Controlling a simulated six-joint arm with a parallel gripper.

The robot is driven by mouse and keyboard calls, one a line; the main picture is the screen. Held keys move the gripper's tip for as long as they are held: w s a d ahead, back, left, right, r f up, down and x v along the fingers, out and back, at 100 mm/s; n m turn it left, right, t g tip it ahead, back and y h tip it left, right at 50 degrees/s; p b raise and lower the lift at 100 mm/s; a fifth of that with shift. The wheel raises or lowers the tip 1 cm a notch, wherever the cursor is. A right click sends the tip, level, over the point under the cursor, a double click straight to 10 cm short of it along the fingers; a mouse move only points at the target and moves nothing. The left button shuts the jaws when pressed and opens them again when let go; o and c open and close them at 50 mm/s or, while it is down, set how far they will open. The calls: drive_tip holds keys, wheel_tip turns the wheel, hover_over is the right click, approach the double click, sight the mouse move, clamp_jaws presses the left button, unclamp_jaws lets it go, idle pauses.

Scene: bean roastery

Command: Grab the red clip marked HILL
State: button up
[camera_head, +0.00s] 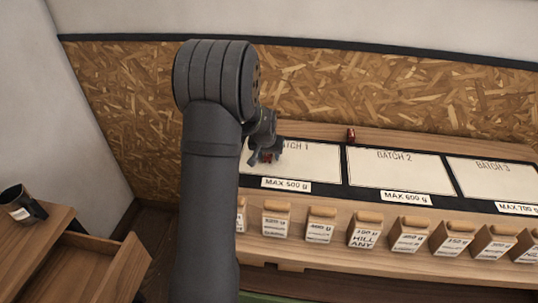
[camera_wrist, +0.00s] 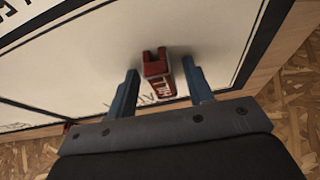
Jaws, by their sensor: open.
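A red clip (camera_wrist: 158,68) with white lettering sits between my fingers in the wrist view. The lettering is tilted and too small to read surely. In the head view a bit of red (camera_head: 266,157) shows beside my gripper on the BATCH 1 panel. My gripper (camera_wrist: 161,72) is open, one blue-grey finger on each side of the clip, with a gap visible on both sides. In the head view my gripper (camera_head: 258,152) is low over the BATCH 1 panel (camera_head: 300,165), partly hidden by my arm. A second red clip (camera_head: 351,134) stands on the wooden edge behind the panels.
The BATCH 2 panel (camera_head: 400,172) and the BATCH 3 panel (camera_head: 500,180) look empty. Several labelled bean bags (camera_head: 364,230) stand in a row in front. A chipboard wall (camera_head: 400,90) is close behind. A dark mug (camera_head: 20,208) stands on a side table at left.

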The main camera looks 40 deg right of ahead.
clamp_jaws()
drive_tip(key=shift+r, duration=0.1)
